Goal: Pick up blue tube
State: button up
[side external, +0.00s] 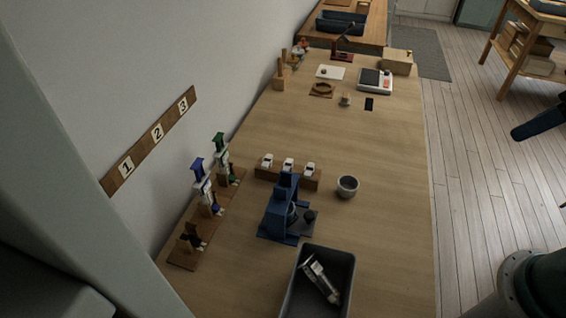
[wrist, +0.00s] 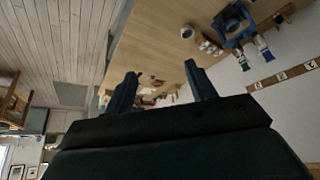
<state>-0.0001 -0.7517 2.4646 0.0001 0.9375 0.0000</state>
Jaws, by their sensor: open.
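The blue tube (side external: 198,172), white with a blue top, stands upright in a wooden rack (side external: 182,256) on the left side of the bench, by the wall. A similar tube with a green top (side external: 219,143) stands just behind it. In the wrist view, the blue tube (wrist: 265,50) and the green-topped tube (wrist: 242,60) show small at the upper right, upside down. My gripper (wrist: 160,70) is open, with nothing between its fingers, well away from the tubes. In the side view, a dark blue finger-like part at the right edge appears to be mine.
A blue device (side external: 283,212) stands right of the rack, with a grey cup (side external: 348,186) beside it. A grey bin (side external: 346,262) holds a white tube-like item. A wooden block (side external: 266,175) carries white pieces. A numbered rail (side external: 150,142) is on the wall. The bench's middle is clear.

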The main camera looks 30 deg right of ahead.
jog(key=w+a+r+n+t, duration=0.2)
jog(key=w+a+r+n, duration=0.15)
jog(key=w+n, duration=0.45)
jog(key=w+a+r+n+t, duration=0.25)
jog(key=w+r+n, duration=0.25)
jog(key=w, duration=0.7)
jog(key=w+a+n+t+y, duration=0.1)
jog(key=w+a+n+t, duration=0.1)
jog(key=w+a+n, duration=0.5)
jog(key=n+t+y, duration=0.5)
jog(key=n+y, duration=0.1)
jog(key=n, duration=1.4)
send_over(201, 173)
notch_tip(201, 173, down, 5)
jog(key=shift+n+g, duration=0.25)
jog(key=shift+n, duration=0.05)
notch_tip(201, 173, down, 22)
jog(key=shift+s+f, duration=0.1)
jog(key=shift+f, duration=1.35)
